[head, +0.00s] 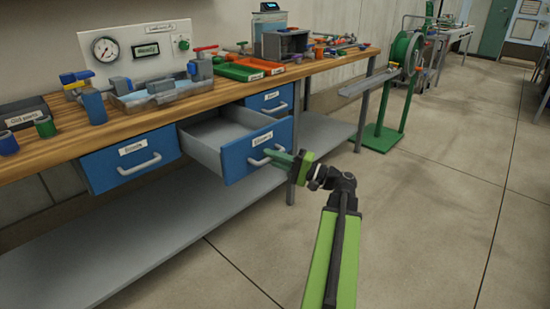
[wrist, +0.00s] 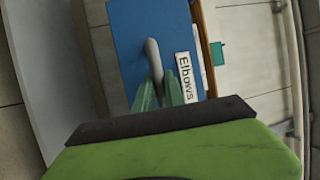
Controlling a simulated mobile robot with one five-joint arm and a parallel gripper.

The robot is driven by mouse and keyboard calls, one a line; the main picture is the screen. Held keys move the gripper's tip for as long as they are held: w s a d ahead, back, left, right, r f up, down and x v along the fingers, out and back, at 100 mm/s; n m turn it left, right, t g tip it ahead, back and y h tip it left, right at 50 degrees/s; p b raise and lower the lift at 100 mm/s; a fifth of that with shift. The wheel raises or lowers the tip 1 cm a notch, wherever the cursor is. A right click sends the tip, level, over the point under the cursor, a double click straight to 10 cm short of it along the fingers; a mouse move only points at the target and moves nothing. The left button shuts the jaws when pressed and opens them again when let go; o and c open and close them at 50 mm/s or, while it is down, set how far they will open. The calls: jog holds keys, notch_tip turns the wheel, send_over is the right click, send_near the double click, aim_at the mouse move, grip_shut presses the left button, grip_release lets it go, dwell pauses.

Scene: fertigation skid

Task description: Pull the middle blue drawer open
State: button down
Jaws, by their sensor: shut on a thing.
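The middle blue drawer (head: 235,155) is pulled well out from under the wooden bench top in the head view, and its grey interior shows empty where visible. Its front also shows in the wrist view (wrist: 133,38), with a label reading "Elbows" and a pale bar handle (wrist: 153,60). My gripper (head: 278,156) is at the handle, its green fingers reaching it from the front right. In the wrist view my gripper (wrist: 160,88) has its two fingers around the handle's end, shut on it. The exact contact is partly hidden by the fingers.
Another blue drawer (head: 130,160) at the left and one (head: 272,99) at the right are closed. The bench (head: 130,122) carries valves, fittings and trays. A grey lower shelf (head: 120,240) runs beneath. A green reel stand (head: 385,135) stands at the right; open floor lies in front.

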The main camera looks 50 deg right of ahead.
jog(key=c, duration=1.4)
grip_release()
jog(key=shift+s, duration=0.15)
jog(key=b+v, duration=0.3)
jog(key=v, duration=1.4)
jog(key=shift+f, duration=0.15)
jog(key=shift+s, duration=0.1)
